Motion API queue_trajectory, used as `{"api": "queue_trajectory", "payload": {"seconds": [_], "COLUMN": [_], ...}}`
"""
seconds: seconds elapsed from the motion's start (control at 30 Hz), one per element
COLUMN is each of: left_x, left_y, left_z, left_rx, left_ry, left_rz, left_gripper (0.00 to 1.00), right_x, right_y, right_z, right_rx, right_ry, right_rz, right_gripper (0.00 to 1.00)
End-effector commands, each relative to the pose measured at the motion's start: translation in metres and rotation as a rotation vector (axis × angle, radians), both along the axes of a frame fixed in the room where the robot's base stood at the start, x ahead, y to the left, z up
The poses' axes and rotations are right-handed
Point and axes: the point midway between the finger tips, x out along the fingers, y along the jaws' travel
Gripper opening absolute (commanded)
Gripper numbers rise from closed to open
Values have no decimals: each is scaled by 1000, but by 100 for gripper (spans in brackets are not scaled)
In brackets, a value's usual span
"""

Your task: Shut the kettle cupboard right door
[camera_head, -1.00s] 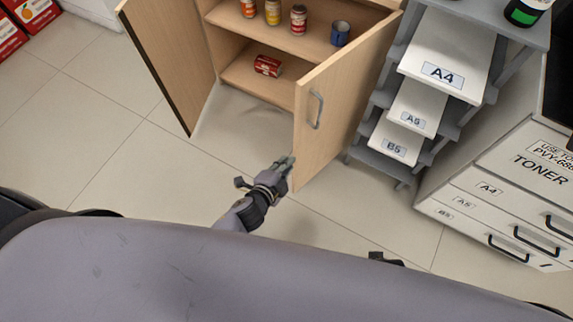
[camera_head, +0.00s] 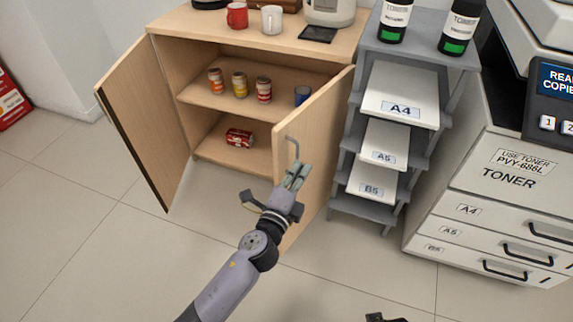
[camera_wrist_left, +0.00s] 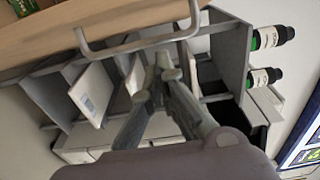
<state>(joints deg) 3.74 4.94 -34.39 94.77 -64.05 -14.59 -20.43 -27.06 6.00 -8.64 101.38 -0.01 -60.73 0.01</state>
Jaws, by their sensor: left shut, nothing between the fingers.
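The kettle cupboard (camera_head: 168,55) stands with both doors open. Its right door (camera_head: 318,135) swings out toward me, with a metal bar handle (camera_head: 293,147) on its face. The handle and the door's wood also show across the top of the left wrist view (camera_wrist_left: 140,42). The left door (camera_head: 150,125) stands open to the left. My left gripper (camera_head: 298,172) is shut and empty, just below the handle and in front of the right door; I cannot tell whether it touches. In the left wrist view its fingertips (camera_wrist_left: 163,72) are together below the handle.
Cans and a blue mug (camera_head: 303,95) stand on the cupboard shelf, with a red can (camera_head: 239,138) below. A grey paper rack (camera_head: 345,205) stands close right of the right door. Bare floor (camera_head: 120,260) lies in front.

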Motion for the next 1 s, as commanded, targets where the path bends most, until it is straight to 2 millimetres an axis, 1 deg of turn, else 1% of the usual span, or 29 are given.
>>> {"api": "queue_trajectory", "payload": {"seconds": [0.03, 0.1, 0.3, 0.77, 0.87, 1.0], "left_x": [6, 11, 21, 22, 24, 29], "left_y": [9, 17, 31, 34, 38, 49], "left_z": [0, 0, 0, -1, -1, -1], "left_rx": [4, 3, 0, -1, -1, 1], "left_ry": [-1, 0, 0, 1, 0, 0], "left_rz": [2, 0, 0, 0, 1, 3], "left_gripper": [0, 0, 0, 0, 0, 0], "right_x": [0, -2, -4, -3, -3, -4], "right_y": [0, 0, 0, 0, 0, 0], "right_z": [0, -5, -9, -9, -10, -9], "right_rx": [0, -1, -1, 0, 0, -2], "right_ry": [0, 5, 8, 3, 6, 13], "right_rz": [0, 0, 1, 1, 1, 1], "right_gripper": [73, 73, 73, 73, 73, 73]}}
